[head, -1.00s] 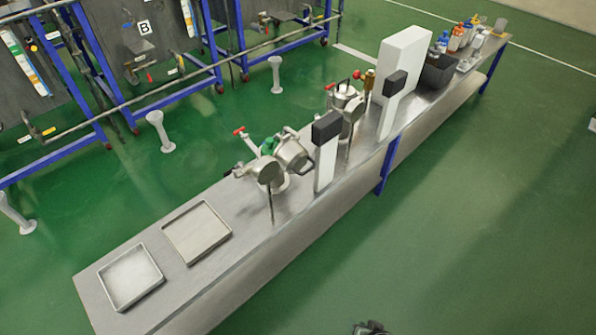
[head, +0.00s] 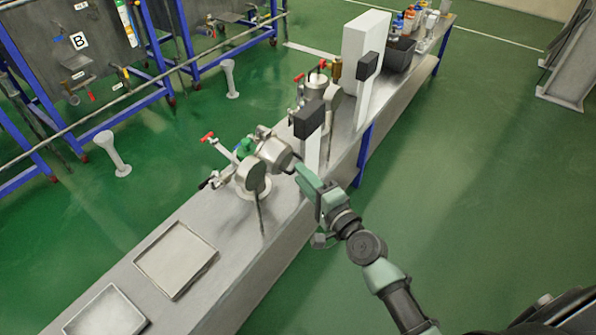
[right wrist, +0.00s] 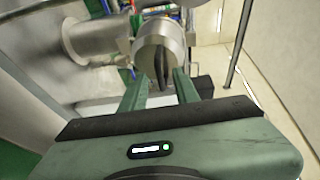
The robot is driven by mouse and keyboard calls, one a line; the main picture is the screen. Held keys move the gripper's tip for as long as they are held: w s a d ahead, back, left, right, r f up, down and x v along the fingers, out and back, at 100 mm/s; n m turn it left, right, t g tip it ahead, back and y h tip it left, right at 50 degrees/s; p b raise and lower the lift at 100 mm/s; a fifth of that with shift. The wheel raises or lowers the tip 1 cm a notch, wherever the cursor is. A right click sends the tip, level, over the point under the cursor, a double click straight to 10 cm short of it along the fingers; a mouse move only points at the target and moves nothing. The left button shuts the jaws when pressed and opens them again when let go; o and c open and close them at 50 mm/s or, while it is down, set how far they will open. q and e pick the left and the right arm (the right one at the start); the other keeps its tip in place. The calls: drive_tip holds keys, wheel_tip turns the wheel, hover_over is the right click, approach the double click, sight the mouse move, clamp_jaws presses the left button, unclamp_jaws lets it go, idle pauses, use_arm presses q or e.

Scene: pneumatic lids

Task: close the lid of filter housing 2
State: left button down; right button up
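Two metal filter housings stand on the long steel bench; I cannot read a number on either. The nearer one (head: 250,178) has its round lid (head: 274,152) swung open and tilted to the right. The farther one (head: 318,84) looks closed, with a handle on top. My right gripper (head: 300,170) is at the open lid. In the right wrist view the lid (right wrist: 158,38) is straight ahead, and its dark handle (right wrist: 160,68) lies between the tips of my open right gripper (right wrist: 160,78), with gaps on both sides. My left gripper is out of view.
A dark box on a white post (head: 309,119) stands close behind my right gripper. A tall white panel (head: 366,48) stands farther along the bench (head: 225,268). Two shallow trays (head: 176,260) lie at the near end. Red-handled valves (head: 207,137) stick out left of the nearer housing.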

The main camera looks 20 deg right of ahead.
drive_tip(key=shift+x, duration=1.15)
drive_tip(key=shift+c, duration=0.3)
clamp_jaws()
drive_tip(key=shift+f, duration=0.1)
